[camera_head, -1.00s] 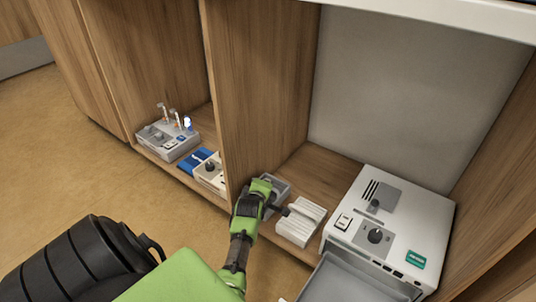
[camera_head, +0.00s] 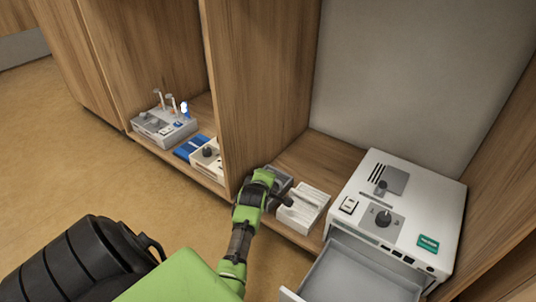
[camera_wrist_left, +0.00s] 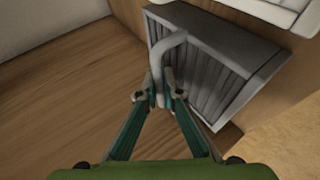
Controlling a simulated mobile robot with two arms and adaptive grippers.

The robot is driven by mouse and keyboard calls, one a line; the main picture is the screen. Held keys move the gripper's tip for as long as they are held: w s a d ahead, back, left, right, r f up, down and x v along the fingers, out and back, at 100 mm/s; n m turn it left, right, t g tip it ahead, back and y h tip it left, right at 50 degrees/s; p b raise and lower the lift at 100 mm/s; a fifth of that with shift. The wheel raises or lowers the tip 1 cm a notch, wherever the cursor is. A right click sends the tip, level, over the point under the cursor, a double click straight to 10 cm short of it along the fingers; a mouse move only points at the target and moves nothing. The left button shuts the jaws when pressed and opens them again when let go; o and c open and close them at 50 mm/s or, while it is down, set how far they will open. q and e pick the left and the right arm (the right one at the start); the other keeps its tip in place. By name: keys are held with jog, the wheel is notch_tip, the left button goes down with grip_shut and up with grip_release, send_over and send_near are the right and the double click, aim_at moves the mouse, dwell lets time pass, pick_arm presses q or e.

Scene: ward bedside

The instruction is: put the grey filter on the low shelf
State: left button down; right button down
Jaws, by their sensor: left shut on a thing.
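The grey filter, a pleated block with a bent handle, fills the upper middle of the left wrist view (camera_wrist_left: 215,65). In the head view it shows in part (camera_head: 281,181), partly hidden by my gripper. My left gripper (camera_head: 268,186) is shut on its handle, also seen in the wrist view (camera_wrist_left: 166,92). The filter is at the low shelf (camera_head: 323,155), beside a white pleated filter (camera_head: 311,197). I cannot tell whether it touches the shelf board. My right gripper is not in view.
A white device (camera_head: 424,197) with an open drawer (camera_head: 350,276) stands right of the white filter. A wooden partition (camera_head: 257,90) rises left of my gripper. Beyond it are a grey device (camera_head: 160,126), a blue item (camera_head: 192,147) and another white unit (camera_head: 205,163).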

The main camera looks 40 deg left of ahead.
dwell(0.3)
pick_arm(q)
jog(key=c, duration=2.2)
grip_release()
